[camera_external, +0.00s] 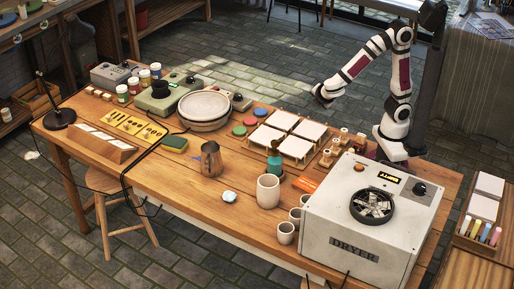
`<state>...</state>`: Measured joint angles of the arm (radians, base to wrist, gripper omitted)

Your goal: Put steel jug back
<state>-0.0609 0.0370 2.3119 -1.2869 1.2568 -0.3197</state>
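The steel jug (211,158) stands upright on the wooden table, near the middle of its front half. It is left of a cream cup and in front of the round basin. My gripper (319,95) is at the end of my arm, raised above the far side of the table, to the right of and well behind the jug. It is apart from the jug and nothing shows hanging from it. The fingers are dark and too small to tell whether they are open or shut.
A white dryer (370,225) fills the right end of the table (178,190). A cream cup (268,189), a teal-topped bottle (275,166) and white tiles (296,130) stand right of the jug. The basin (205,108) and a green sponge (174,143) are behind it.

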